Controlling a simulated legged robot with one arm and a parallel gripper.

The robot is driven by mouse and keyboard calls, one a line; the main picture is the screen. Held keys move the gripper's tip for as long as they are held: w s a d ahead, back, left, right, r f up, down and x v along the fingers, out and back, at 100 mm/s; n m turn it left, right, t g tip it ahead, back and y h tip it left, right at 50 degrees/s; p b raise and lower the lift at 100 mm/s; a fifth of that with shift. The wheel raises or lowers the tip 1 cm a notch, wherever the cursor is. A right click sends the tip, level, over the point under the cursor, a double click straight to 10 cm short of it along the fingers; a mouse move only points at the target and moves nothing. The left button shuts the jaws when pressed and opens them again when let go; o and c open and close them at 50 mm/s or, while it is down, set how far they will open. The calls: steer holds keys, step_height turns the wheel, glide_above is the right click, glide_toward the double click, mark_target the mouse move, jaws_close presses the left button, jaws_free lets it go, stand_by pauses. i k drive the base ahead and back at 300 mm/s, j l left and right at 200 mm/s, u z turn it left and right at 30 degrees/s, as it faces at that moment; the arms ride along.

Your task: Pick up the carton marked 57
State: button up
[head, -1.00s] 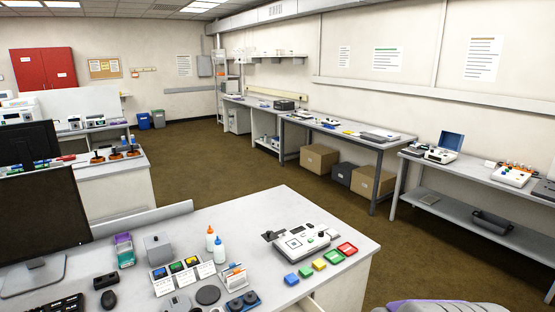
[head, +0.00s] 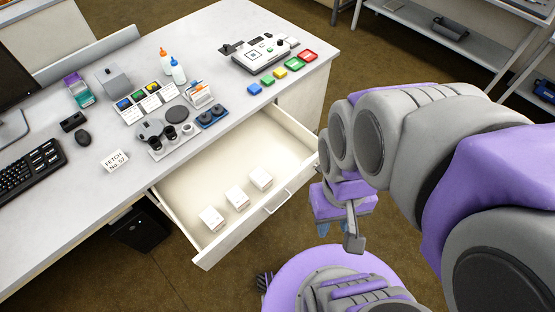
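Three small white cartons stand in a row in the open drawer of the desk: one at the front left (head: 211,219), one in the middle (head: 237,198) and one at the right (head: 261,179). Their markings are too small to read, so I cannot tell which is 57. The drawer (head: 205,252) is pulled out, with a handle on its front. A white card reading "FETCH No. 57" (head: 115,161) lies on the desk. My gripper (head: 340,232) hangs outside the drawer, to the right of its front and apart from the cartons. Its finger opening is unclear.
A black box (head: 140,228) stands on the floor left of the drawer. The drawer floor around the cartons is mostly free.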

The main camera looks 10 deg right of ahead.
mark_target(259, 178)
steer(key=u, duration=1.55)
steer(key=i+j+z, duration=0.1)
steer(key=j+z, duration=0.15)
steer(key=z, duration=0.2)
steer(key=j+z, duration=0.25)
steer(key=z, duration=0.25)
steer(key=j+z, duration=0.3)
steer(key=z, duration=0.15)
